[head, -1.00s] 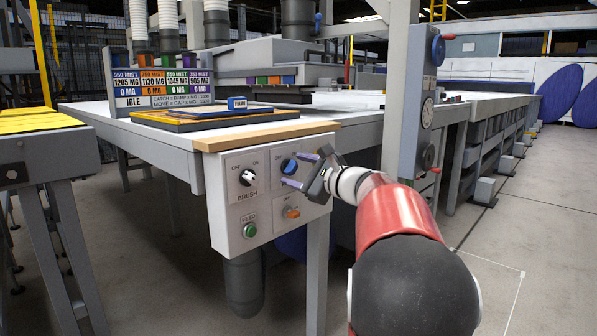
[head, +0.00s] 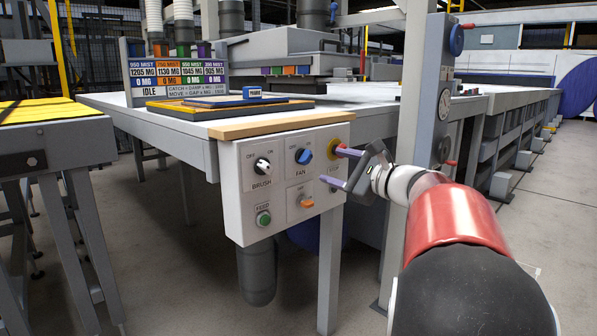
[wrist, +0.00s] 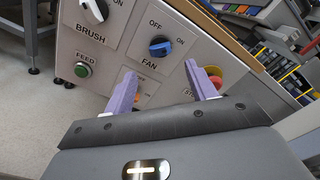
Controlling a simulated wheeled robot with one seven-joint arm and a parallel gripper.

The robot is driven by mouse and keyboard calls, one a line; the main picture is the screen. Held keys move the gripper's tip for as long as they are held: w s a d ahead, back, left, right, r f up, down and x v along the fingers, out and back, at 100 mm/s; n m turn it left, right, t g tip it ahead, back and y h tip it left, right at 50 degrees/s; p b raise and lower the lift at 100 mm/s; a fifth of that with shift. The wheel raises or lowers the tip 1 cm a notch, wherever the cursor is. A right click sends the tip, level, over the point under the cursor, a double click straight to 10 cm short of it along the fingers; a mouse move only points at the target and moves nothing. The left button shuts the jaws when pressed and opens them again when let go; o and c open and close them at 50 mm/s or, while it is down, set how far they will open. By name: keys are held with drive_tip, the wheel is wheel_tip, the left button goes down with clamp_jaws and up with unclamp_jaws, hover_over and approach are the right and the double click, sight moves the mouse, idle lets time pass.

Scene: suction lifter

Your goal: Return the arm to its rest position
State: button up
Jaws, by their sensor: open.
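My gripper (head: 336,168) is open, with two purple fingers apart and nothing between them. It is in front of the right part of the grey control panel (head: 240,185), close to the red stop button with its yellow collar (head: 334,149). I cannot tell whether a finger touches it. In the wrist view my gripper (wrist: 164,88) points at the panel, with the blue fan knob (wrist: 160,47) ahead of it. My red and white arm reaches in from the lower right. Part of the panel's right side is hidden behind the fingers.
The panel also bears a brush knob (head: 262,166), a green feed button (head: 263,218) and an orange switch (head: 306,202). A wooden edge (head: 280,125) tops it. A grey column (head: 432,100) with a gauge stands right. A yellow-topped table (head: 40,112) is at left. Floor is open at right.

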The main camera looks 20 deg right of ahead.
drive_tip(key=s+a+f+n+g+p, duration=0.1)
drive_tip(key=s+a+f+n+g, duration=0.4)
drive_tip(key=a, duration=0.5)
drive_tip(key=s+a+f+n+g+p, duration=0.2)
drive_tip(key=s+a+f+n+g, duration=0.15)
drive_tip(key=s+a+n, duration=0.5)
drive_tip(key=s+a+f+n+g+h+p, duration=0.1)
drive_tip(key=s+f+n+h, duration=0.5)
drive_tip(key=s, duration=0.8)
wheel_tip(320, 180, down, 4)
drive_tip(key=a+n+g, duration=0.1)
drive_tip(key=n+g, duration=0.1)
drive_tip(key=n, duration=0.1)
drive_tip(key=shift+a+f+n+p, duration=0.15)
drive_tip(key=shift+f+n+p, duration=0.1)
drive_tip(key=shift+n+p, duration=0.1)
